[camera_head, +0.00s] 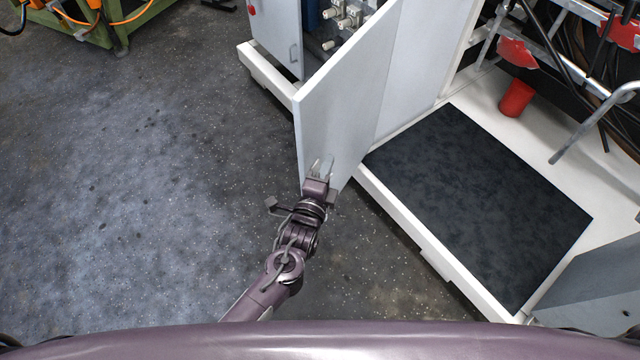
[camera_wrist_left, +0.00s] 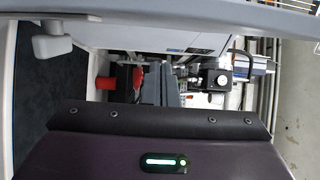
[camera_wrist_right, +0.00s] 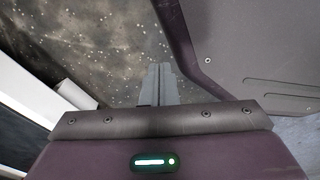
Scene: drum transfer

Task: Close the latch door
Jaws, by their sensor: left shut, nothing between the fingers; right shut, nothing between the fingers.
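The latch door, a light grey panel (camera_head: 345,100), stands swung open from the cabinet (camera_head: 275,30) in the head view. Its free edge points toward the lower left. My left gripper (camera_head: 320,165) is shut and empty, at the lower part of the door face. I cannot tell whether its fingertips touch the door. In the left wrist view a pale panel edge crosses the top; the latch itself is not clearly seen. My right gripper (camera_wrist_right: 158,75) shows only in its own wrist view, shut and empty above the dark floor.
A white-framed platform with a black mat (camera_head: 480,200) lies right of the door. A red cup-like container (camera_head: 516,98) stands behind it. A grey box (camera_head: 590,285) is at the lower right. A green frame (camera_head: 105,25) is at the far left. The speckled floor left of the door is free.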

